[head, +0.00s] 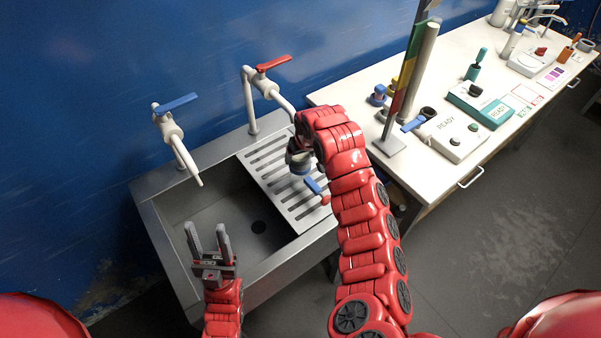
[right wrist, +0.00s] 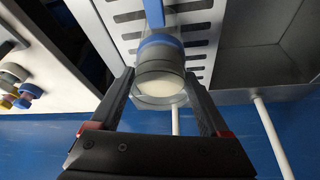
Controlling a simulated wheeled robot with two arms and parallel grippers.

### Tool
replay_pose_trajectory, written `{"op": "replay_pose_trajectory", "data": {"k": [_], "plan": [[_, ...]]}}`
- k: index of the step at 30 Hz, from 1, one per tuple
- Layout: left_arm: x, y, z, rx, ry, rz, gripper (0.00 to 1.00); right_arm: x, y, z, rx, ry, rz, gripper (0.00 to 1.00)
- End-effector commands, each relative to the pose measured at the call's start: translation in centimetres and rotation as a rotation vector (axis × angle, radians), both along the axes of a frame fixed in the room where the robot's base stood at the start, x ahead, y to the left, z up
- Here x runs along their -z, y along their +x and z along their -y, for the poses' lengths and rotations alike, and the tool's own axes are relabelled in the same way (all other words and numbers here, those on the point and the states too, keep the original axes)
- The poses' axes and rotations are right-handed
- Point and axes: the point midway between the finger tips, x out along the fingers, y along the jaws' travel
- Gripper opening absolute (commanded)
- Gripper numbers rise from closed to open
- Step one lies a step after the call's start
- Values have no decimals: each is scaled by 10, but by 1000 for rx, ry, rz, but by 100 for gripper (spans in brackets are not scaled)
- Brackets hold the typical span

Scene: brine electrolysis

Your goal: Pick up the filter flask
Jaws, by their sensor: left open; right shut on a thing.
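The filter flask (right wrist: 160,84) is a clear vessel with a blue band and a pale round face in the right wrist view. My right gripper (right wrist: 160,98) has one finger on each side of it and is shut on it. In the head view my right gripper (head: 298,150) is over the sink's slotted drainboard, partly hidden by my own red arm. The flask's grey and blue part (head: 300,166) shows just below it. My left gripper (head: 211,243) is open and empty above the front of the sink basin, fingers pointing away from me.
The steel sink (head: 160,225) has a slotted drainboard (head: 265,160) and two taps, one with a blue handle (head: 177,103) and one red (head: 273,63). A white bench (head: 350,95) at right bears a tall coloured column (head: 412,70) and several devices. Grey floor is clear at lower right.

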Motion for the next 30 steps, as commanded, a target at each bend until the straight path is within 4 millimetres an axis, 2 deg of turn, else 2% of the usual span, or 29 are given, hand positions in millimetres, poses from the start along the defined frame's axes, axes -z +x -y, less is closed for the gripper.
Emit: {"op": "replay_pose_trajectory", "data": {"k": [1,6,19,30], "plan": [[0,0,0,0,0,0,50,0,0,0,0,0,0,28],[0,0,0,0,0,0,50,0,0,0,0,0,0,0],[0,0,0,0,0,0,50,-4,1,0,0,1,3,0],[1,0,0,0,0,0,50,-39,1,0,0,2,5,0]]}}
